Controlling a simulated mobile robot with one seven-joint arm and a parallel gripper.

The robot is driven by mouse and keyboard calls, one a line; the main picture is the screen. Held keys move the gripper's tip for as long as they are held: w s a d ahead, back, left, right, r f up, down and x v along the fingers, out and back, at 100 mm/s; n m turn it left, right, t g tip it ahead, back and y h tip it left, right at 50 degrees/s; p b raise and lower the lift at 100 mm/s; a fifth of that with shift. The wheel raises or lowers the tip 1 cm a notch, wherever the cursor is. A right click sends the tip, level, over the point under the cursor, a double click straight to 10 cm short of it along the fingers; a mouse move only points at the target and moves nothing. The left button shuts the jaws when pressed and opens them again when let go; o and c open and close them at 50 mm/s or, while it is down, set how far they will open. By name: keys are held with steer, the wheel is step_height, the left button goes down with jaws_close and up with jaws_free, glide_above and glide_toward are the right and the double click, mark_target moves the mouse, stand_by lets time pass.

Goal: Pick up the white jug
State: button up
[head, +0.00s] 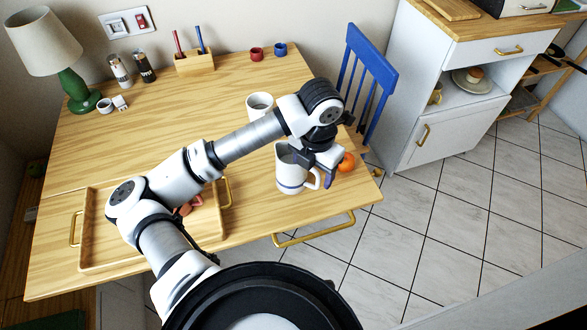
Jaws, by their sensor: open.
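The white jug (291,179) stands upright near the front right edge of the wooden table (150,150). It has a blue-grey band low on its body and a handle on its right side. My gripper (314,172) is open and points down over the jug's right side, close to the rim and handle. Part of the jug's top is hidden behind the gripper. I cannot tell whether the fingers touch the jug.
An orange (347,162) lies just right of the gripper. A white mug (260,105) stands behind the jug. A wooden tray (90,205) with brass handles is at the front left, partly under my arm. A blue chair (367,80) stands beyond the right edge.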

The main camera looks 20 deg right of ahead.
steer(key=shift+r, duration=0.1)
jaws_close()
